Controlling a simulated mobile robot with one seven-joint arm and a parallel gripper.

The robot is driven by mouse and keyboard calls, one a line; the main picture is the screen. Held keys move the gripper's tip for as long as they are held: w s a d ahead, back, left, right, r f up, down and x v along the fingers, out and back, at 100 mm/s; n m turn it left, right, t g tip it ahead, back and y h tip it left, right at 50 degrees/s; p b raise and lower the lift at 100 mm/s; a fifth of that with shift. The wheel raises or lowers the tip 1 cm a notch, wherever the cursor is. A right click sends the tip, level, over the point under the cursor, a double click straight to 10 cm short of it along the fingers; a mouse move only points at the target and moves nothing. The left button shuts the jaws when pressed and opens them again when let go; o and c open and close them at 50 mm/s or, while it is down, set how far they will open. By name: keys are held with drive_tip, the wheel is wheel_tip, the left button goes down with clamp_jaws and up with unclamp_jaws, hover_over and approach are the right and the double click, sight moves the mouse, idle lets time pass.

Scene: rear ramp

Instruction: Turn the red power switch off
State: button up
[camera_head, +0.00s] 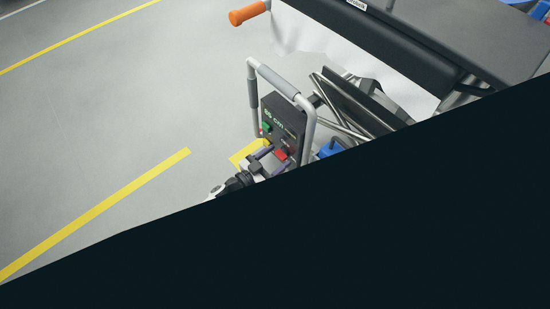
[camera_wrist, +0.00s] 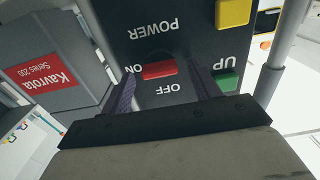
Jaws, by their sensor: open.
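The red power switch (camera_wrist: 158,70) is on a dark control panel (camera_wrist: 180,45), whose lettering appears upside down in the wrist view. POWER is printed above the switch there, with ON at its left end and OFF below it. I cannot tell which way the switch is set. It also shows in the head view (camera_head: 282,154), low on the panel (camera_head: 284,117). My gripper (camera_wrist: 166,76) is open, its purple fingers on either side of the switch in the wrist view. Contact cannot be told. In the head view my gripper (camera_head: 270,160) is at the panel's lower part.
A green button (camera_wrist: 228,80) marked UP and a yellow button (camera_wrist: 233,12) lie right of the switch in the wrist view. A grey tubular frame (camera_head: 308,130) surrounds the panel. Open floor (camera_head: 130,110) lies left in the head view.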

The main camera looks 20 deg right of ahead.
drive_tip(key=c, duration=1)
drive_tip(key=shift+n, duration=0.3)
drive_tip(key=n, duration=1.1)
drive_tip(key=n+p, duration=0.1)
drive_tip(key=n, duration=0.5)
drive_tip(key=shift+w+a+f, duration=0.1)
drive_tip(key=shift+w+a, duration=0.05)
drive_tip(key=shift+w, duration=0.15)
drive_tip(key=shift+n, duration=0.3)
